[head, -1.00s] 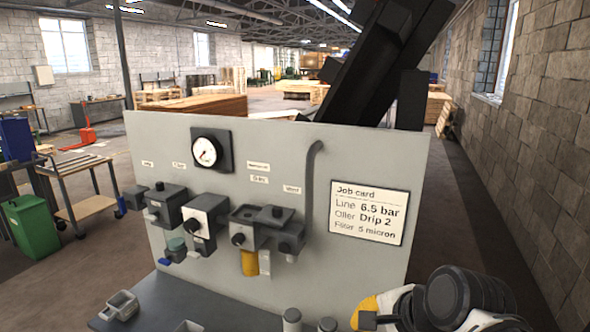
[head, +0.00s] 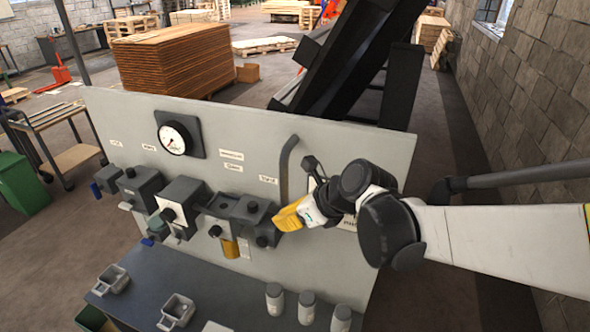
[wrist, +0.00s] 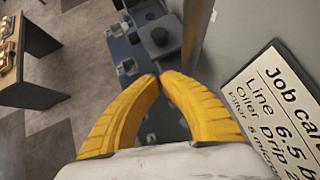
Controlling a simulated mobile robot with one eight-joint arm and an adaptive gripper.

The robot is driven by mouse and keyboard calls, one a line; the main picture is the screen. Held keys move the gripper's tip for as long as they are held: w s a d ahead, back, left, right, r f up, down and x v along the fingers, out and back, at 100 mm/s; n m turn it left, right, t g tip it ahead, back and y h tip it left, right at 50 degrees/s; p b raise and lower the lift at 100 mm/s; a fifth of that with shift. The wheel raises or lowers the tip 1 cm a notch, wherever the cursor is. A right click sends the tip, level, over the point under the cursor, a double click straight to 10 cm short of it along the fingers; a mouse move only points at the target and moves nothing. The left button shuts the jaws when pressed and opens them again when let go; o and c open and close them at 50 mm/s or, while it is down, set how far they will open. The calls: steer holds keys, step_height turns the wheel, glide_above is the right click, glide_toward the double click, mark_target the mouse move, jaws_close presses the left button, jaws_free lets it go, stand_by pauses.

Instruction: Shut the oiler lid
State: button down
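The oiler (head: 219,229) is the dark grey unit with a yellow bowl (head: 229,249), right of centre in the row on the grey panel. Its top shows a recess (head: 222,204). What looks like its lid (head: 256,204), a dark piece with a round knob, sits to the right of that recess rather than over it. The wrist view shows a knobbed grey piece (wrist: 160,37) just beyond my fingertips. My gripper (head: 277,222) has yellow fingers that meet at the tips with nothing between them. It is right of the lid; contact cannot be told.
A pressure gauge (head: 174,138) and a bent pipe (head: 286,165) are on the panel (head: 225,125). The job card (wrist: 280,110) is right of my gripper. Cups (head: 177,311) and several small canisters (head: 306,307) stand on the shelf below.

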mark_target(258, 216)
steer(key=w+a, duration=0.1)
steer(key=w+a+f, duration=0.2)
steer(key=a, duration=0.1)
steer(key=shift+a+f, duration=0.1)
steer(key=shift+f, duration=0.05)
steer(key=shift+w+a, duration=0.3)
steer(key=shift+a, duration=0.2)
steer(key=w+a, duration=0.1)
steer(key=a, duration=0.1)
steer(key=w+a+b, duration=0.1)
steer(key=a, duration=0.2)
steer(key=w+a, duration=0.1)
steer(key=a, duration=0.2)
steer(key=shift+a+f, duration=0.15)
steer(key=shift+a, duration=0.35)
steer(key=shift+d, duration=0.15)
